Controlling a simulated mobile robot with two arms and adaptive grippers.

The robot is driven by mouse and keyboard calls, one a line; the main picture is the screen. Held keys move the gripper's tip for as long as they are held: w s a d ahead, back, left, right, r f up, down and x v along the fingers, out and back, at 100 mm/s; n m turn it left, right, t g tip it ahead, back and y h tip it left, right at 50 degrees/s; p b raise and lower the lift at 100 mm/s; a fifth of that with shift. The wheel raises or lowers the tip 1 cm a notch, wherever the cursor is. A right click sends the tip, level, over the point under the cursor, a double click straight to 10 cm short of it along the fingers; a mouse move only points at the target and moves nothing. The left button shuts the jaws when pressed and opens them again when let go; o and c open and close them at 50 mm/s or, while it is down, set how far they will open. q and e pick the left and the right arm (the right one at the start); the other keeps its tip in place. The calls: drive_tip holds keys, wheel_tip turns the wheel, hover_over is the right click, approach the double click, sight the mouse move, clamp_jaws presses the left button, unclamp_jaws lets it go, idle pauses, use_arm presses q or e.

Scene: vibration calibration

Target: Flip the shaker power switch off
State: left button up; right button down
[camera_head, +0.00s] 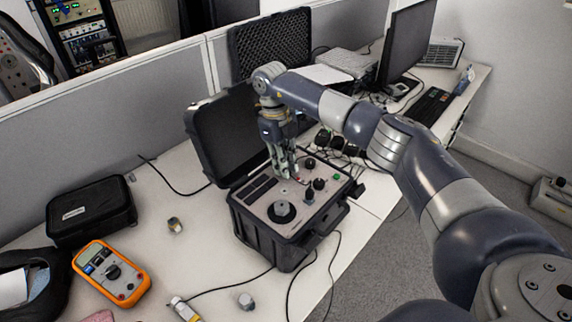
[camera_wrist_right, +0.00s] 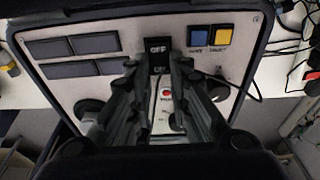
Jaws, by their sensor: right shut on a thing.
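The shaker is a black open case (camera_head: 262,238) on the white table, with a light grey control panel holding knobs, dark displays and a round shaker top (camera_head: 282,211). My right gripper (camera_head: 286,174) reaches down from above to the far part of this panel. In the right wrist view, the black power switch (camera_wrist_right: 157,56) carries OFF and ON labels. The fingers of my right gripper (camera_wrist_right: 164,72) stand on both sides of the switch and are shut on it. The fingers hide part of the panel. My left gripper is not in view.
An orange multimeter (camera_head: 111,273) and a black pouch (camera_head: 92,209) lie on the left. Small metal pieces (camera_head: 174,225) and loose cables lie around the case. A monitor (camera_head: 408,42) and keyboard (camera_head: 428,106) stand at the back right. The open lid (camera_head: 228,135) rises behind the panel.

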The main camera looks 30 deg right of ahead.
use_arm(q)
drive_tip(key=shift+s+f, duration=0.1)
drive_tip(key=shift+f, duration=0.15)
use_arm(e)
drive_tip(key=shift+w+g, duration=0.15)
drive_tip(key=shift+g, duration=0.25)
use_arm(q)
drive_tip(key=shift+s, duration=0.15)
use_arm(e)
drive_tip(key=c, duration=1.5)
unclamp_jaws()
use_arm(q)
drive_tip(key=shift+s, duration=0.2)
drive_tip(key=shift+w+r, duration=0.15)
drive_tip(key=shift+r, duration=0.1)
use_arm(e)
drive_tip(key=shift+t, duration=0.4)
